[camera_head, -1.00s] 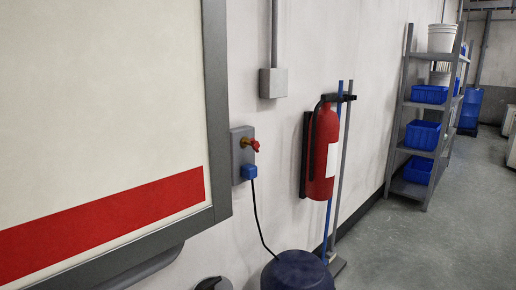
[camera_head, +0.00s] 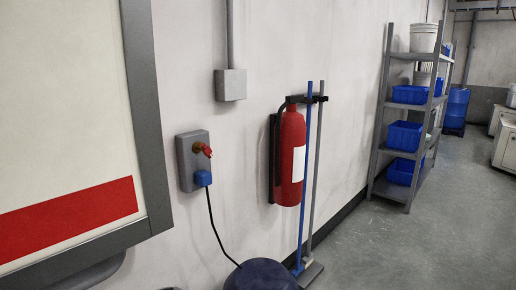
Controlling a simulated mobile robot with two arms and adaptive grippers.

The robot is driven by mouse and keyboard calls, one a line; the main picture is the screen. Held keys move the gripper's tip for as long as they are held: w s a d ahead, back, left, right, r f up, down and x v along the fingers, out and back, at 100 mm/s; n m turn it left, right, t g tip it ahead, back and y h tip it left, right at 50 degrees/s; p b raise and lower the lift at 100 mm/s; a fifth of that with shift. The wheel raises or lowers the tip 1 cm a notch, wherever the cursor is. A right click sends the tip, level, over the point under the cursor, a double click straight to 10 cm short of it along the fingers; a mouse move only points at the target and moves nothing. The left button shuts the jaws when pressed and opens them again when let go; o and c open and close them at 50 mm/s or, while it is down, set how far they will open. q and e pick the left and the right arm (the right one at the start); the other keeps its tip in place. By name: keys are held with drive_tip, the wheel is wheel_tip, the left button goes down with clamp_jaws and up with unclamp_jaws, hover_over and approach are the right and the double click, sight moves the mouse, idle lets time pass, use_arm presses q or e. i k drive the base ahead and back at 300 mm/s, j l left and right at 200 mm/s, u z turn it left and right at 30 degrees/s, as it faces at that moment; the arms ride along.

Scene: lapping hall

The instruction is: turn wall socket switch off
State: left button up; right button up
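The wall socket (camera_head: 188,175) is a grey box on the white wall, left of the middle of the head view. Its switch (camera_head: 203,149) is a red rotary handle with a yellowish base on the upper part of the box. A blue plug (camera_head: 203,178) sits in the lower part, and a black cable hangs from it. I cannot tell the switch's on or off position from its look. Neither of my grippers shows in the view.
A red fire extinguisher (camera_head: 290,157) hangs right of the socket, beside blue and grey poles. A dark blue round object (camera_head: 260,276) stands below. A framed board (camera_head: 75,110) fills the left. A shelf (camera_head: 410,115) stands further back. Floor at right is clear.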

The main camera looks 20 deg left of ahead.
sight(207, 150)
drive_tip(key=i+l+z, duration=0.9)
drive_tip(key=i, duration=0.3)
drive_tip(key=i+u, duration=0.35)
drive_tip(key=u, duration=0.15)
drive_tip(key=i+u, duration=0.5)
drive_tip(key=i+l+u, duration=0.2)
drive_tip(key=u, duration=0.3)
drive_tip(key=i, duration=0.05)
